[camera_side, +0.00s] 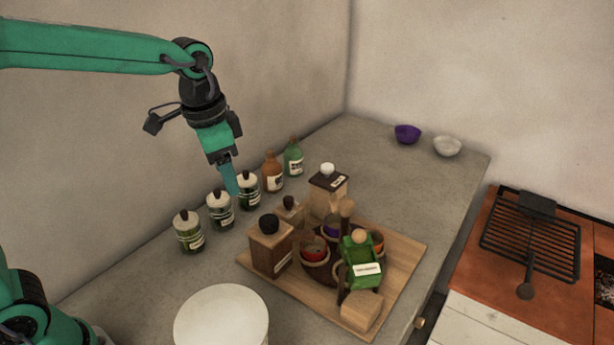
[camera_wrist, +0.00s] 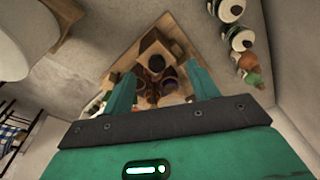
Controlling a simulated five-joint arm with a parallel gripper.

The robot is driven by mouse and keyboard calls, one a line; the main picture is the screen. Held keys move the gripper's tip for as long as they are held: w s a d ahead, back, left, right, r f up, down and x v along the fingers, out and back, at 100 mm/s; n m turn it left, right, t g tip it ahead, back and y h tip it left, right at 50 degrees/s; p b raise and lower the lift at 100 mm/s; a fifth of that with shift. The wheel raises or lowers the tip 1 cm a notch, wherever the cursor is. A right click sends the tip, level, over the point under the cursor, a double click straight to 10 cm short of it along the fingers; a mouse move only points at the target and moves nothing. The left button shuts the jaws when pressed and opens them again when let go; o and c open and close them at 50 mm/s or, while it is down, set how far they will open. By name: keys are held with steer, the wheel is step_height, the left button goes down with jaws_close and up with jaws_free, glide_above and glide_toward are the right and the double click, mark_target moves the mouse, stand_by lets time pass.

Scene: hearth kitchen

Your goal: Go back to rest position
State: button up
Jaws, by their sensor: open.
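My gripper (camera_side: 231,182) hangs in the air above the counter, pointing down, near the row of jars. In the wrist view its two teal fingers (camera_wrist: 161,84) stand apart with nothing held between them. Beyond the fingers in that view lies the wooden board (camera_wrist: 118,72) with its containers. In the side view the wooden board (camera_side: 408,262) is right of and below my gripper, apart from it.
White-lidded jars (camera_side: 190,232) stand along the wall, with an orange bottle (camera_side: 272,172) and a green bottle (camera_side: 293,158) behind. A green container (camera_side: 358,255) stands on the board. A round white top (camera_side: 222,318) is in front. Purple (camera_side: 407,134) and white bowls (camera_side: 447,146) sit far back.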

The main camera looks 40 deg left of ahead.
steer(key=s+a+n+t, duration=0.2)
steer(key=s+a, duration=0.1)
steer(key=s, duration=0.4)
steer(key=s+a+n+t, duration=0.2)
steer(key=s+a+n, duration=0.1)
steer(key=s, duration=0.4)
steer(key=shift+a+f+n, duration=0.2)
steer(key=shift+a+n, duration=0.05)
steer(key=shift+n, duration=0.05)
